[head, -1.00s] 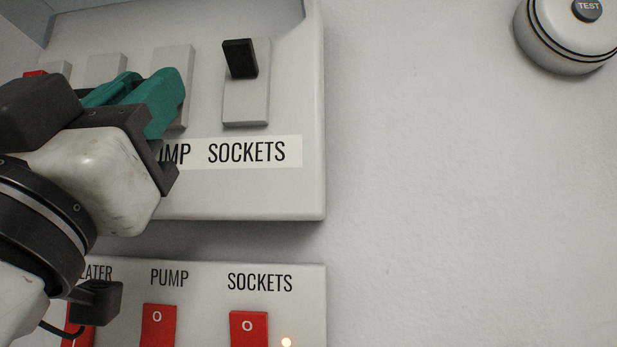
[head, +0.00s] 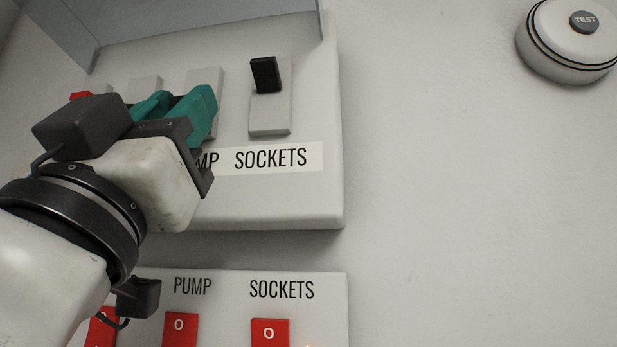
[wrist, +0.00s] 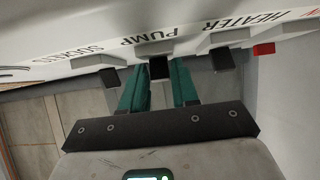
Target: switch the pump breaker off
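In the head view my gripper (head: 190,108) is in front of the PUMP place on the upper breaker box (head: 270,205). It hides the pump lever and part of its label there. The lever's position is unclear.
The black sockets lever (head: 265,74) stands up, right of my gripper. The heater lever (wrist: 222,59) and a red lever (wrist: 264,48) are on the other side. A lower panel (head: 230,290) has red switches, including PUMP (head: 180,329). A round TEST device (head: 565,45) is far right.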

